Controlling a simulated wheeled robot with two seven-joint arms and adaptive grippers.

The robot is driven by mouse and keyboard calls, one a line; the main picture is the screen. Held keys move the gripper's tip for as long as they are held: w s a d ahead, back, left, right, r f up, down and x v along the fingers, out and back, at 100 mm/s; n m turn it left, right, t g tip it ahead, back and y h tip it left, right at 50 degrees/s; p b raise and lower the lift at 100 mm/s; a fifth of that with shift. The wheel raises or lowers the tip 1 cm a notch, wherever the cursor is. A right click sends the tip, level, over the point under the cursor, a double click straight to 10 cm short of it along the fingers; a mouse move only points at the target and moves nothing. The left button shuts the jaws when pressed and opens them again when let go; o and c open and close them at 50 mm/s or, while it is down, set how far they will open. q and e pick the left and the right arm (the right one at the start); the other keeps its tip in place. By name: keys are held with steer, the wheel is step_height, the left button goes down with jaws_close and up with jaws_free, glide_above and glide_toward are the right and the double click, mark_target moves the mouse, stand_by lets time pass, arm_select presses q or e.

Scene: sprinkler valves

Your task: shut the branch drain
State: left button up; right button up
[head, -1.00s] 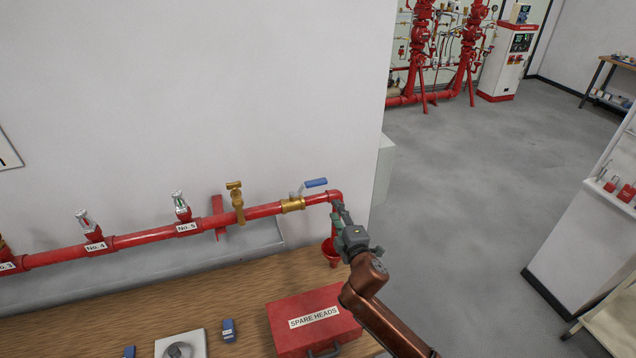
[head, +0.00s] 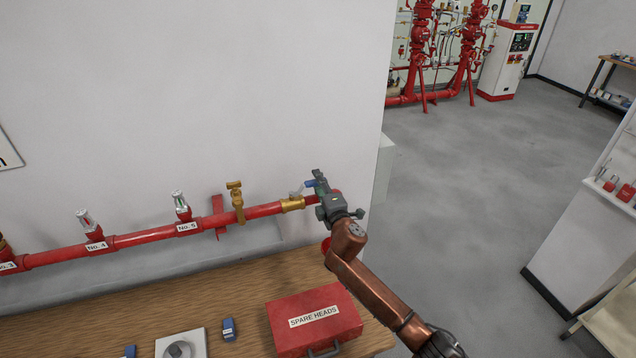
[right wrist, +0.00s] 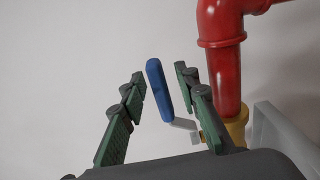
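The drain valve is a brass body (head: 292,204) on the red branch pipe, near its right end. Its blue lever (head: 310,184) points right, roughly along the pipe, and is partly hidden by my gripper in the head view. My right gripper (head: 319,186) is at the lever's outer end. In the right wrist view my gripper (right wrist: 160,74) is open, with one green-padded finger on each side of the blue lever (right wrist: 159,90). Gaps show between the lever and both fingers. My left gripper is not in view.
The red pipe (head: 140,236) runs along the wall with sprinkler heads and a brass tap (head: 236,200) left of the valve. Below is a wooden bench (head: 95,325) with a red spare heads box (head: 316,322). The pipe's elbow is close to my gripper.

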steer(key=shift+c, duration=0.4)
jaws_close()
stand_by(0.4)
